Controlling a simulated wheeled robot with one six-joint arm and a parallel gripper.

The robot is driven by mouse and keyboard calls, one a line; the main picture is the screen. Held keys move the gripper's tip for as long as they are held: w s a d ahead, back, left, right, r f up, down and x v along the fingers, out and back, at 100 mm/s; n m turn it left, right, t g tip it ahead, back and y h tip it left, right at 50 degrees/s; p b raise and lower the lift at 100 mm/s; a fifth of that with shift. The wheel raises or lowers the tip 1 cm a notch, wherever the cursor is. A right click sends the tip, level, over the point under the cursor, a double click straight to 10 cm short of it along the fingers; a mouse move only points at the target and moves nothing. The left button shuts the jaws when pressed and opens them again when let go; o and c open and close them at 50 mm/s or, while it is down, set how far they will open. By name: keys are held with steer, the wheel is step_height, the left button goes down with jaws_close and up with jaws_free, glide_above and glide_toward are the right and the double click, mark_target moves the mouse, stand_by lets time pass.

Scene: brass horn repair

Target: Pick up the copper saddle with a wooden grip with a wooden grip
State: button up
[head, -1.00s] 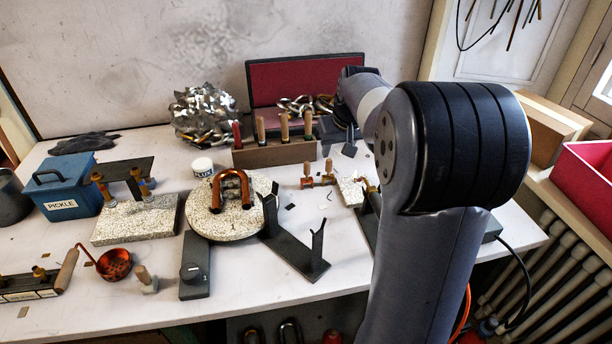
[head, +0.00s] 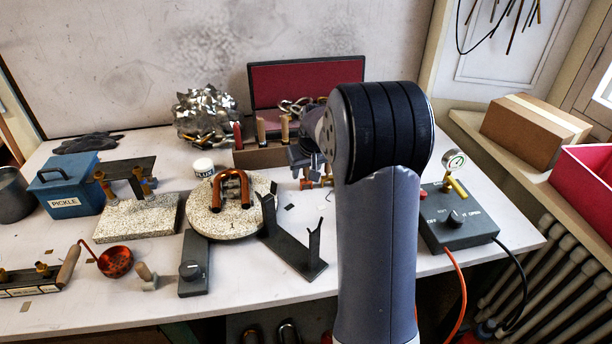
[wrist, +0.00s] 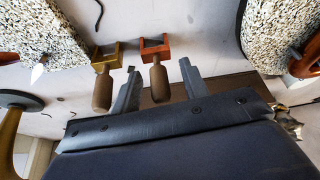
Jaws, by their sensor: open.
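The copper saddle (wrist: 155,50) is an orange-red open block with a brown wooden grip (wrist: 159,84). In the wrist view it lies at upper centre, its grip pointing back toward my gripper (wrist: 158,66). My gripper is open, one finger to each side of that grip, with visible gaps. A similar brass-yellow saddle (wrist: 106,58) with its own wooden grip lies to the left, outside the fingers. In the head view the copper saddle (head: 307,183) shows small below my gripper (head: 301,158), whose fingertips are hard to make out there.
A round speckled board (head: 225,223) with a bent copper tube (head: 232,190) is left of the saddles. A dark forked stand (head: 300,250) is in front. A wooden rack (head: 260,157) of handled tools stands behind. A grey gauge box (head: 458,220) is at right.

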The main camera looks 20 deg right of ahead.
steer(key=shift+c, duration=0.4)
jaws_close()
